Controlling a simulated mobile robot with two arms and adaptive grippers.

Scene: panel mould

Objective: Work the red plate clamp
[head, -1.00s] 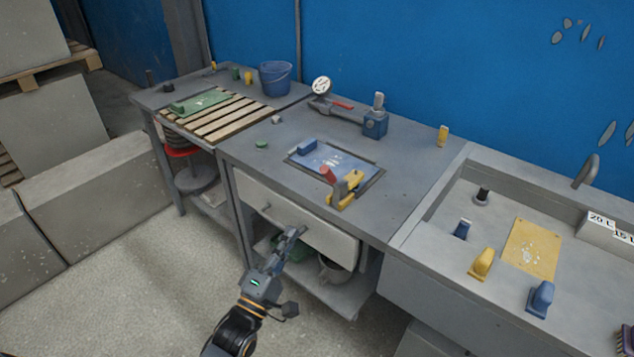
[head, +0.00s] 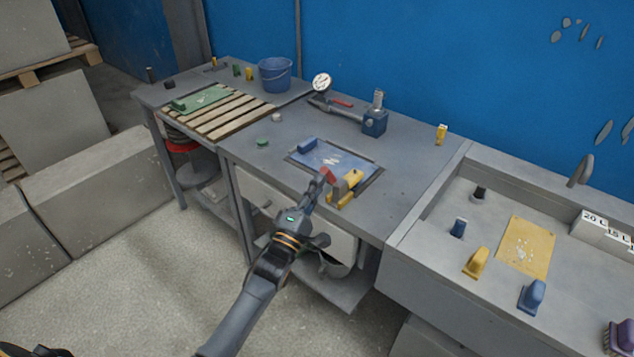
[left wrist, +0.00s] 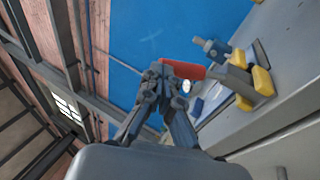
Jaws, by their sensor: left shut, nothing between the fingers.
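The red plate clamp shows as a red end (head: 328,174) with yellow and dark parts (head: 346,187) at the front edge of the blue plate (head: 340,157) on the grey bench. My left gripper (head: 319,186) is shut and empty, its fingertips close in front of the red end. In the left wrist view the shut fingertips (left wrist: 164,72) overlap the left side of the red block (left wrist: 190,69); I cannot tell whether they touch. The clamp's yellow parts (left wrist: 262,81) are to the right there. My right gripper is not in view.
A blue handle-like block (head: 307,145) is on the plate's far left corner. A gauge (head: 322,82) and blue-based fixture (head: 375,121) stand behind. A sink trough (head: 450,272) lies right. A slatted rack (head: 225,120) is left. The bench left of the plate is mostly clear.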

